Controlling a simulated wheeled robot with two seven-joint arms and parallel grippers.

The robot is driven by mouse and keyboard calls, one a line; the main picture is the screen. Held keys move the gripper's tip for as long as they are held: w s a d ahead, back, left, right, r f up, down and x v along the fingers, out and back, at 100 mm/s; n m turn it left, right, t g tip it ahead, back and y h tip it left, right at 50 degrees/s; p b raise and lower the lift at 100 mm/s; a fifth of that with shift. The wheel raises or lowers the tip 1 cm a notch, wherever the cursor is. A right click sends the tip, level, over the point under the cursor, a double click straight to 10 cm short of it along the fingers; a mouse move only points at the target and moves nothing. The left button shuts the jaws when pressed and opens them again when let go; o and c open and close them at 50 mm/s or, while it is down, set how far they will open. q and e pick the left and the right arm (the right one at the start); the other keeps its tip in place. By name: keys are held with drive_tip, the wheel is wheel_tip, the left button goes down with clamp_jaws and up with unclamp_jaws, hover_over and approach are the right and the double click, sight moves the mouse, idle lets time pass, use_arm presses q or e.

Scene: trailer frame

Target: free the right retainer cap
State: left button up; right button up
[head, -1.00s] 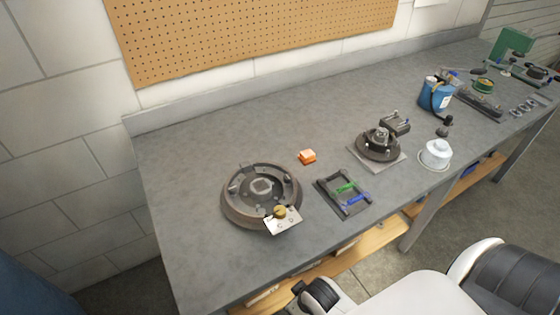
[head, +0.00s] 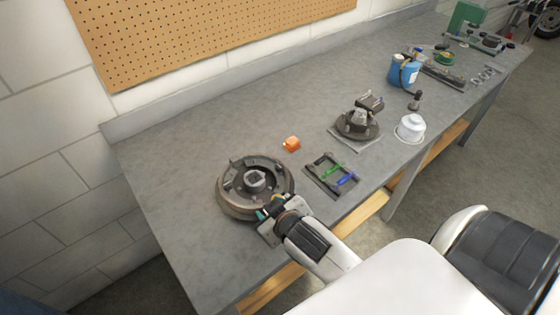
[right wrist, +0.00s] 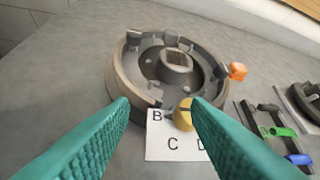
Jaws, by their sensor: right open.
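The round brake assembly (head: 232,207) lies on the bench, with a raised square-topped hub (head: 255,179) in its middle and small upright parts around it. In the right wrist view a rounded gold cap (right wrist: 183,117) is at the assembly's near rim, over a white card (right wrist: 172,147) marked with letters. I cannot tell whether the cap is fixed to the assembly. My right gripper (right wrist: 162,104) is open with teal fingers; the cap shows between the fingertips, close to the right one. In the head view this gripper (head: 266,211) is over the near rim and hides the cap.
An orange block (head: 291,144) and a dark tray (head: 325,184) with green and blue tools lie to the right. Farther right are a smaller hub (head: 357,125), a white canister (head: 411,128) and a blue container (head: 403,72). The bench left of the assembly is clear.

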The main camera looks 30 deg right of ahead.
drive_tip(key=w+a+r+n+t+y, duration=0.3)
drive_tip(key=w+r+t, duration=0.25)
drive_tip(key=r, duration=0.25)
drive_tip(key=w+a+r+n+t+y, duration=0.2)
drive_tip(key=w+a+r+n+t, duration=0.15)
drive_tip(key=w+r, duration=0.35)
drive_tip(key=a+r+n+g+y, duration=0.2)
drive_tip(key=a+r+n+y, duration=0.4)
drive_tip(key=n+y, duration=0.3)
drive_tip(key=n+g+h, duration=1)
drive_tip(key=g+h, duration=0.3)
drive_tip(key=g, duration=0.4)
approach(279, 166)
wheel_tip(279, 166, down, 7)
drive_tip(key=p, duration=0.4)
drive_tip(key=shift+w+d+f, duration=0.15)
drive_tip(key=shift+f, duration=0.65)
